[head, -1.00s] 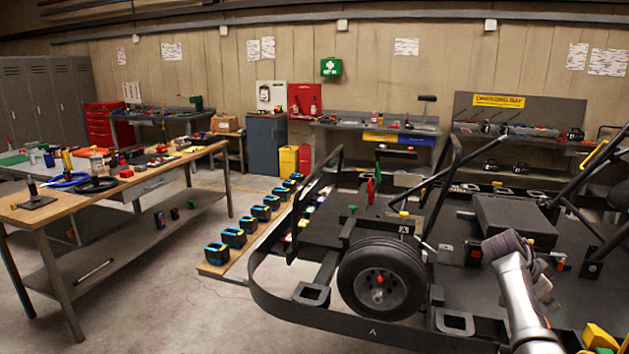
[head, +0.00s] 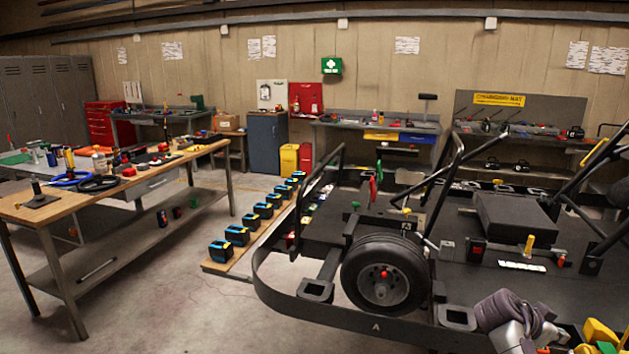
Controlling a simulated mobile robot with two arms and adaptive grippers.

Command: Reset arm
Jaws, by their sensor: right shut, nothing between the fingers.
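My right arm comes in at the bottom right of the head view. Its right gripper (head: 499,309) is low over the near edge of the black kart frame (head: 376,327). The gripper is shut and holds nothing; its fingertips are hard to make out. My left gripper is not in view.
The kart's wheel (head: 384,274) stands left of my right gripper. A yellow block (head: 602,336) is close on its right. A wooden-topped workbench (head: 128,187) with tools is at the left. Several black-and-blue boxes (head: 237,235) line a low board. The floor between is clear.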

